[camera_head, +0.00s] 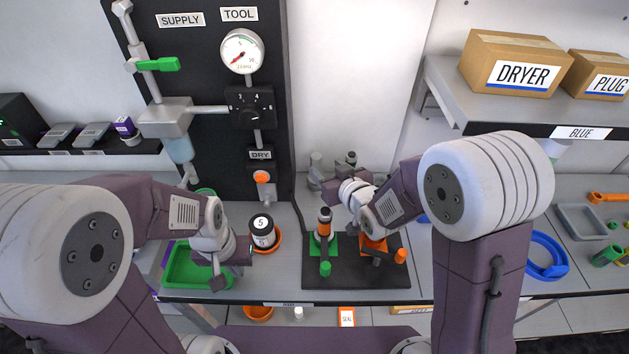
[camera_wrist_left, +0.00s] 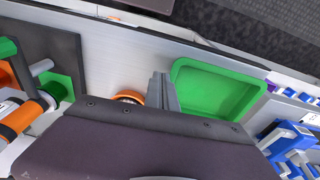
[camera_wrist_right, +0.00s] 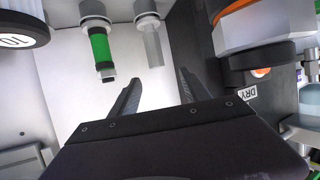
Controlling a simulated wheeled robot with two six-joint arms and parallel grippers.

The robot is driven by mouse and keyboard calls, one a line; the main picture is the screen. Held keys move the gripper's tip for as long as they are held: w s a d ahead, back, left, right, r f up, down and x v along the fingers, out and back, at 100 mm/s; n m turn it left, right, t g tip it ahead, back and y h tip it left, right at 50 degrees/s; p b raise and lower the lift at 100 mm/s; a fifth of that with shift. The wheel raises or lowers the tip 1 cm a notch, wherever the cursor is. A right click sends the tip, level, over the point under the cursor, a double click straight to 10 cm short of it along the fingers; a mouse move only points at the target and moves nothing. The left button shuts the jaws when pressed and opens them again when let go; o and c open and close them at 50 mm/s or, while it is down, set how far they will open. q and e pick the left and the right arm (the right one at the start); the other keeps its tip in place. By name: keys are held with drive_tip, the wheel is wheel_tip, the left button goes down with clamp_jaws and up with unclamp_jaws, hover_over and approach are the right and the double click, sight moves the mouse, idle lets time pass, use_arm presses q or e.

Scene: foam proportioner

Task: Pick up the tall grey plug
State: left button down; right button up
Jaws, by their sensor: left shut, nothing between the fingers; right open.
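A tall light-grey plug (camera_head: 316,166) stands at the back of the bench by the white wall, left of a dark-topped piece (camera_head: 351,158). The right wrist view shows the grey plug (camera_wrist_right: 152,45) pointing downward in the picture, beside a green-banded piece with a dark tip (camera_wrist_right: 101,48). My right gripper (camera_head: 336,184) is open and empty, close in front of the grey plug; in its wrist view the plug appears beyond the fingers (camera_wrist_right: 157,90), apart from them. My left gripper (camera_head: 219,282) is shut and empty by the green tray's right side; its fingers (camera_wrist_left: 163,92) show together.
The green tray (camera_head: 180,277) lies at front left. A white jar marked 5 (camera_head: 262,230) stands in an orange ring. A black fixture board (camera_head: 340,279) with orange and green fittings lies below my right arm. The black panel (camera_head: 277,120) stands left of the plug.

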sight(318, 162)
drive_tip(key=x, duration=0.3)
drive_tip(key=shift+w+d+f, duration=0.15)
drive_tip(key=shift+w+d, duration=0.15)
drive_tip(key=shift+w, duration=0.15)
drive_tip(key=shift+w+a+f, duration=0.1)
drive_tip(key=shift+a, duration=0.05)
drive_tip(key=x, duration=0.2)
drive_tip(key=p+x, duration=0.1)
drive_tip(key=x, duration=0.2)
drive_tip(key=shift+f, duration=0.4)
drive_tip(key=shift+s+r, duration=0.1)
drive_tip(key=shift+s, duration=0.1)
drive_tip(key=shift+c, duration=0.8)
clamp_jaws()
